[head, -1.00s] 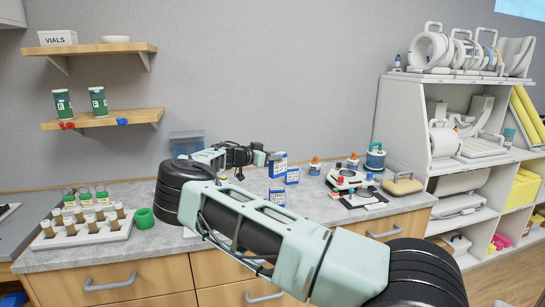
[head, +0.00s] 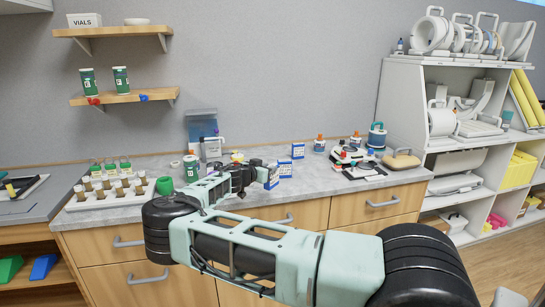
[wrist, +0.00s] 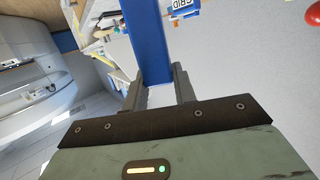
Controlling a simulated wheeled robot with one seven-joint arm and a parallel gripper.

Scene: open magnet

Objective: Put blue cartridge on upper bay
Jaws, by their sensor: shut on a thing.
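My gripper (wrist: 159,88) is shut on a blue, flat-sided thing, taken as the blue cartridge (wrist: 148,40). In the wrist view it stands between the two fingers and extends away from them. In the head view the cartridge (head: 272,179) is a small blue-and-white box at the end of my gripper (head: 264,174), low over the counter. Two similar blue-and-white boxes stand just beyond it, one near (head: 285,169) and one farther back (head: 298,151). I cannot tell which place is the upper bay.
The counter (head: 330,184) holds orange-capped bottles (head: 319,144), a vial rack (head: 112,190) and a green-and-white canister (head: 191,168). A blue-and-grey unit (head: 203,125) stands at the back wall. Two wooden wall shelves (head: 120,98) hang left. A white shelving unit (head: 450,165) stands right.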

